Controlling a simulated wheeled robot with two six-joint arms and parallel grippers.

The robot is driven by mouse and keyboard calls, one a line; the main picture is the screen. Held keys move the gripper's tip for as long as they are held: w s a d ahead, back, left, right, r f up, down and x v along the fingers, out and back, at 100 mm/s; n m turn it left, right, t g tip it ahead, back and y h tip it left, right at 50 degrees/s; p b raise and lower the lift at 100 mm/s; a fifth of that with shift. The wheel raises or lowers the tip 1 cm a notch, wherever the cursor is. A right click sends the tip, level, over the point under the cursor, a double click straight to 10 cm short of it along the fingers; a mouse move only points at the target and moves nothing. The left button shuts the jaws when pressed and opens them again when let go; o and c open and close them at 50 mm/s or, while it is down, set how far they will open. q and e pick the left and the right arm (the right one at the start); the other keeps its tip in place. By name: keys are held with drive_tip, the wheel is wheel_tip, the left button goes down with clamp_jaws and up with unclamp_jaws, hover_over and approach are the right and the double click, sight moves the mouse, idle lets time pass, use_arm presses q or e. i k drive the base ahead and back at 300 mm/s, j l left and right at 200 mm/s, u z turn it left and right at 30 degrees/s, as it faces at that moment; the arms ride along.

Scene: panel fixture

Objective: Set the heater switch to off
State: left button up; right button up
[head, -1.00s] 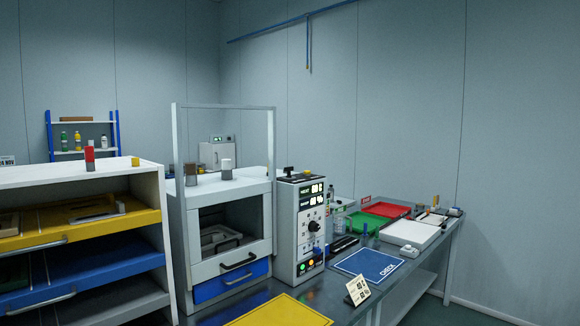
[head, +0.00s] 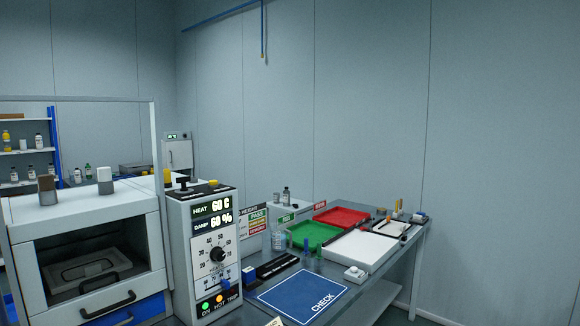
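The control panel (head: 208,250) is a pale upright box beside the chamber, with displays reading HEAT 60 C (head: 211,208) and DAMP 60 % (head: 213,221). Below them is a round black dial knob (head: 217,255) with a numbered scale. Under it is a small scale strip with a blue part (head: 221,275). Near the bottom a green lamp (head: 206,306) and an orange lamp (head: 219,299) are lit. On top are a black T-shaped handle (head: 182,183) and a yellow button (head: 213,182). I cannot tell which control is the heater switch or its setting. Neither gripper is in view.
The chamber (head: 85,240) with a black handle stands left of the panel. To its right are a blue CHECK mat (head: 300,296), a green tray (head: 314,232), a red tray (head: 342,216) and a white board (head: 362,248). A black block (head: 278,265) lies close to the panel.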

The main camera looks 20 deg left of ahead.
sight(182, 180)
drive_tip(key=i+l, duration=0.2)
drive_tip(key=i, duration=0.35)
drive_tip(key=i+l, duration=0.2)
drive_tip(key=i, duration=0.35)
drive_tip(key=i+l, duration=0.15)
drive_tip(key=i, duration=0.4)
drive_tip(key=l+z, duration=0.05)
